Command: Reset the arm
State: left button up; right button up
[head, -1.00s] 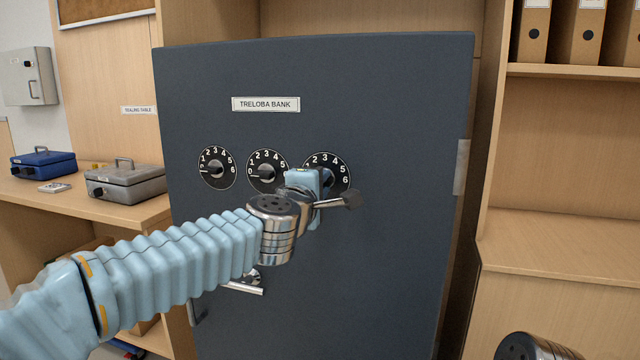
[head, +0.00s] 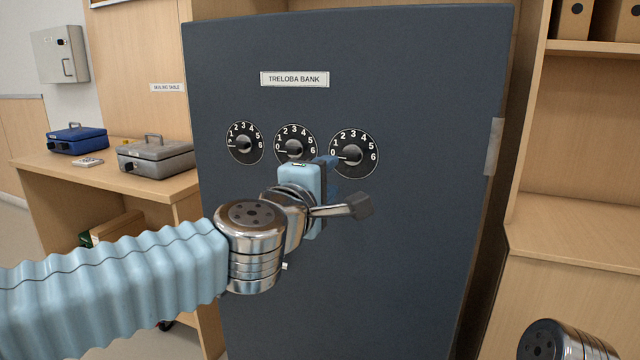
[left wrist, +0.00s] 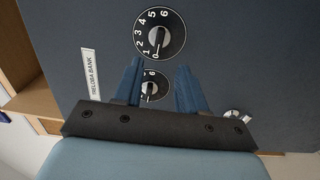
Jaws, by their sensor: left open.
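My left gripper (head: 328,163) is open and empty in front of the dark grey safe door (head: 425,200), just below and left of the right dial (head: 353,153). The blue fingers stand apart in the left wrist view (left wrist: 157,72), with one dial seen between them and a larger dial (left wrist: 158,35) beyond their tips. The left dial (head: 244,143) and middle dial (head: 295,143) are above the gripper. The pointers of the left and right dials sit near 0. My right gripper is out of view; only a metal joint of my right arm shows at bottom right.
A "TRELOBA BANK" label (head: 295,79) is above the dials. At left, a table (head: 60,178) holds a blue cash box (head: 77,138) and a grey cash box (head: 155,157). Shelving (head: 580,150) stands at right. The safe door's right part is clear.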

pick_arm(q)
jog(key=v, duration=0.2)
jog(key=shift+s+a, duration=0.1)
jog(key=shift+s, duration=0.15)
jog(key=w+a+f+m+g+y, duration=0.1)
jog(key=w+f+m+g, duration=0.25)
jog(key=f, duration=1.05)
jog(key=w+f+m+g+y, duration=0.15)
jog(key=w+f, duration=0.25)
jog(key=f, duration=1)
notch_tip(320, 180, down, 14)
jog(key=s+a+m+g, duration=0.2)
jog(key=a+m+g, duration=0.1)
jog(key=s+a+f+m+g, duration=0.1)
jog(key=s+f+g, duration=0.1)
jog(key=s+f, duration=0.55)
jog(key=s+a+f+m+g, duration=0.2)
jog(key=s+f+g, duration=0.15)
jog(key=f, duration=0.65)
jog(key=s+f+m+g, duration=0.1)
jog(key=s+f, duration=0.3)
jog(key=s, duration=0.2)
jog(key=s+f+g+h, duration=0.1)
jog(key=s+f+g, duration=0.1)
jog(key=s+f, duration=0.2)
jog(key=s, duration=0.2)
jog(key=shift+s+m, duration=0.4)
